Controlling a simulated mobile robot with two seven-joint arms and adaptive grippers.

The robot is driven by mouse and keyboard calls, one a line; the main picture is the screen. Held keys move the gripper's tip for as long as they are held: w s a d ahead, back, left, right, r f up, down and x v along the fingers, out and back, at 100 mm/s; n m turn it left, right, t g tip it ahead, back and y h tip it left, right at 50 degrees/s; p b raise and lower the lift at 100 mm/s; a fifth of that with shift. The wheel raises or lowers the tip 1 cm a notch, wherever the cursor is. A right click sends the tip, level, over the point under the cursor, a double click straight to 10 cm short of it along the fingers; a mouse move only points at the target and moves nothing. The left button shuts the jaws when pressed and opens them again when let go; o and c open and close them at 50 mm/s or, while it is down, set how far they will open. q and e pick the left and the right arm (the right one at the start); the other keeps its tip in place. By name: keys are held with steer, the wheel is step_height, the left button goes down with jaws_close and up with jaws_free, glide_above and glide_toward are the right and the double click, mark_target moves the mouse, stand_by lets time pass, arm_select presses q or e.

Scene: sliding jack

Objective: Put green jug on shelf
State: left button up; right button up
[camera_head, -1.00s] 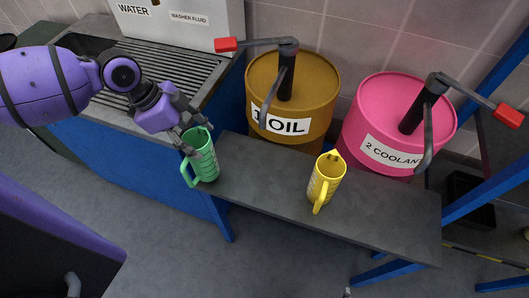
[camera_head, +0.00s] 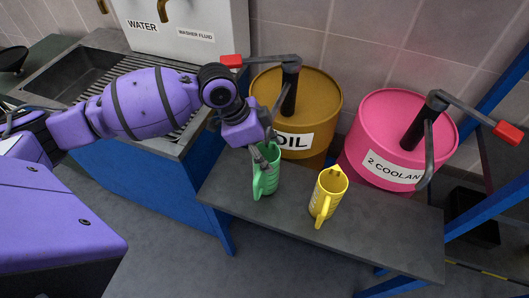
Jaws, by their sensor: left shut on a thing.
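The green jug (camera_head: 268,178) is upright at the left part of the grey shelf (camera_head: 385,232), in front of the brown OIL drum (camera_head: 318,92). My left gripper (camera_head: 266,152) reaches down from above and is shut on the green jug at its upper rim. The gripper covers part of the jug's top. I cannot tell whether the jug's base touches the shelf. The yellow jug (camera_head: 329,194) stands on the shelf to the right of the green one, a small gap apart. My right gripper is not in view.
A pink COOLANT drum (camera_head: 392,130) stands behind the shelf at right. Both drums carry pump handles with red grips. A sink counter (camera_head: 75,75) with a white box (camera_head: 185,30) is at left. The shelf's right half is clear.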

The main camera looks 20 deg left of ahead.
arm_select(q)
steer(key=shift+s+f, duration=0.1)
steer(key=shift+f, duration=0.15)
steer(key=o, duration=1.6)
steer(key=shift+f, duration=0.15)
steer(key=v, duration=1.2)
steer(key=shift+a+p, duration=0.15)
steer(key=shift+p, duration=0.25)
